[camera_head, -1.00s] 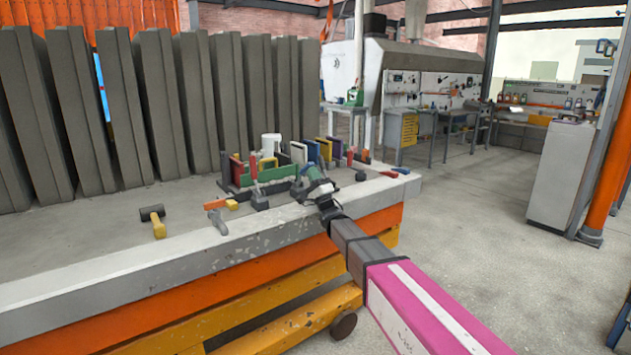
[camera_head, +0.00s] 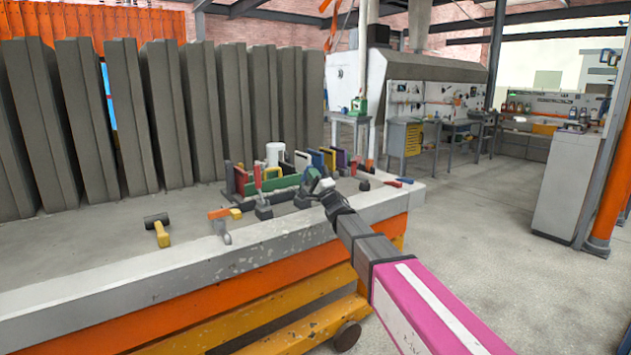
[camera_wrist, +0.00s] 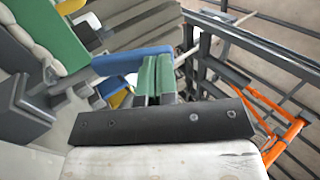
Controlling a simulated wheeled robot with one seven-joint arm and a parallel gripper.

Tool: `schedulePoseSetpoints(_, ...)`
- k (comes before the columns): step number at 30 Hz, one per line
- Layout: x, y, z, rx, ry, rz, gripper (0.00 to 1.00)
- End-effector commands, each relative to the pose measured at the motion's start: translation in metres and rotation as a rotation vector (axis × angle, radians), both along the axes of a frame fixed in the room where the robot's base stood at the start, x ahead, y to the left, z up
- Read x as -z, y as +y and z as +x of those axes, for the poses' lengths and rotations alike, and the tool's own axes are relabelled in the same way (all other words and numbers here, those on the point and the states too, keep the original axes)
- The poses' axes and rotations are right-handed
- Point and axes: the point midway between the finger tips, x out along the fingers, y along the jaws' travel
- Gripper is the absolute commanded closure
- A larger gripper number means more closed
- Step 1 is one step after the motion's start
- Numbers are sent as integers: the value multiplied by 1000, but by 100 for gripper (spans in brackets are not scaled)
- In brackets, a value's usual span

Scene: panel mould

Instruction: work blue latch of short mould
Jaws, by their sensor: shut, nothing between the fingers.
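The mould (camera_head: 285,184) is a low group of coloured panels near the right end of the table, with a green side facing me. A small blue piece (camera_head: 317,158) shows among its panels in the head view; I cannot tell whether it is the latch. In the wrist view a blue bar (camera_wrist: 135,60) lies just beyond and left of my gripper's green fingertips (camera_wrist: 155,72). The fingertips are together and hold nothing. Whether they touch the blue bar is unclear. In the head view my gripper (camera_head: 322,186) is at the mould's near right side, partly hiding it.
A black-and-yellow mallet (camera_head: 160,231) and an orange-handled tool (camera_head: 222,222) lie left on the table (camera_head: 90,245). Tall grey slabs (camera_head: 120,110) stand behind. A white cylinder (camera_head: 275,154) stands behind the mould.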

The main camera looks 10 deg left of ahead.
Motion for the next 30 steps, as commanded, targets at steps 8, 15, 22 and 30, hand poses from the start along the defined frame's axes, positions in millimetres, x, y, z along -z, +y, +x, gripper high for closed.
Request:
schedulePoseSetpoints(8,-11,14,12,-1,56,-65,100)
schedulePoseSetpoints(15,-19,28,24,-1,55,-64,100)
schedulePoseSetpoints(22,-25,44,39,-1,55,-64,100)
schedulePoseSetpoints(30,-26,58,50,-1,55,-64,100)
